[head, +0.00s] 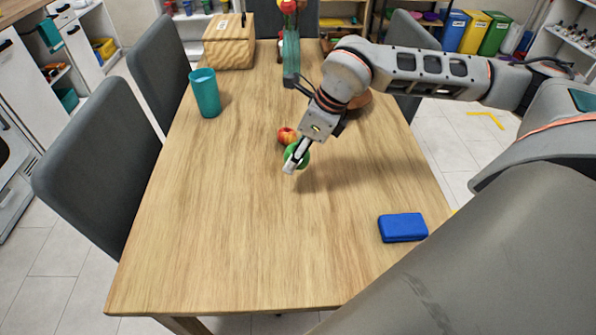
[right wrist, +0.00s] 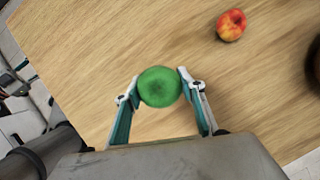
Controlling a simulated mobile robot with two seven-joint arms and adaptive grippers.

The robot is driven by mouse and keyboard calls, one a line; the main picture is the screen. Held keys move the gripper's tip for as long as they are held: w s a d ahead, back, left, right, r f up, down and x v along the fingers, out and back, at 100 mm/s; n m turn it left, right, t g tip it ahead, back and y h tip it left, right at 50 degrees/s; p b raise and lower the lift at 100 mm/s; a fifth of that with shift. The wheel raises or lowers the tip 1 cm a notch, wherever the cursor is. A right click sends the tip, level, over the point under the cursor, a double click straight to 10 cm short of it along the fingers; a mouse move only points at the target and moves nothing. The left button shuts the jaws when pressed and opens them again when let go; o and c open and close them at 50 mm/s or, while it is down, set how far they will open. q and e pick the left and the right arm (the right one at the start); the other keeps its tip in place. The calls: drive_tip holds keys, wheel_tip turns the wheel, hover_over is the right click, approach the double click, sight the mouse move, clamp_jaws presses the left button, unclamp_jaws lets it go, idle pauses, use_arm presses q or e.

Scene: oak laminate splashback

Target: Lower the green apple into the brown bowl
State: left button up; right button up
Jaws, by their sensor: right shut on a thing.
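My right gripper (head: 294,163) is shut on the green apple (head: 302,158) over the middle of the table. In the right wrist view the green apple (right wrist: 160,88) sits between the two fingertips of the right gripper (right wrist: 159,78). How high it is above the tabletop is hard to tell. The brown bowl (head: 361,104) stands farther back and to the right, mostly hidden behind my right arm. Only an edge of the brown bowl (right wrist: 316,62) shows at the right of the wrist view. My left gripper is not in view.
A red-yellow apple (head: 286,136) lies just behind the green one. A blue box (head: 403,228) lies at the front right, a teal cup (head: 205,93) at the left. The table's front left is clear.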

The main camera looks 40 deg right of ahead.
wheel_tip(320, 180, up, 10)
drive_tip(key=shift+r+p, duration=0.15)
drive_tip(key=shift+p, duration=0.35)
drive_tip(key=shift+w+d+r, duration=0.25)
drive_tip(key=shift+d+r, duration=0.1)
drive_tip(key=shift+d, duration=0.1)
drive_tip(key=w+d+f, duration=0.3)
drive_tip(key=w+d, duration=0.2)
drive_tip(key=d, duration=0.5)
drive_tip(key=w+d+f, duration=0.3)
drive_tip(key=w+d, duration=0.3)
drive_tip(key=d, duration=0.5)
drive_tip(key=w+d+f, duration=0.3)
drive_tip(key=w+d, duration=0.3)
drive_tip(key=d, duration=0.5)
drive_tip(key=shift+w+f, duration=0.2)
drive_tip(key=shift+f, duration=0.1)
drive_tip(key=shift+d+r, duration=0.1)
